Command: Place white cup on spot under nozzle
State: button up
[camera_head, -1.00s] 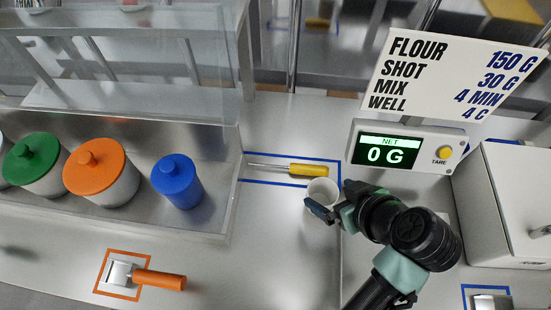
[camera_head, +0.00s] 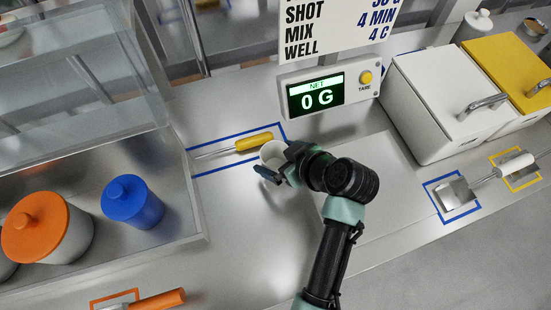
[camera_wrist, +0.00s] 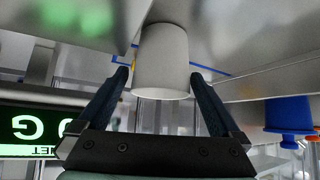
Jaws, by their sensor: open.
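The white cup (camera_head: 271,152) stands on the steel counter at the front edge of the blue outline. My gripper (camera_head: 279,167) is at the cup, with one dark finger in front of it and the other side by its right. In the wrist view the cup (camera_wrist: 161,55) appears between and beyond the two fingertips (camera_wrist: 162,80), with visible gaps on both sides. The jaws are open. I see no nozzle or marked spot under one in either view.
A yellow-handled tool (camera_head: 253,142) lies behind the cup. The scale display (camera_head: 317,95) reads 0 G. A blue-lidded canister (camera_head: 132,202) and an orange-lidded one (camera_head: 45,228) stand left. A white bin (camera_head: 437,105) stands right. Bare counter lies in front of the cup.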

aim_at(268, 155)
jog(key=x, duration=0.4)
jog(key=shift+f, duration=0.15)
jog(key=c, duration=1.4)
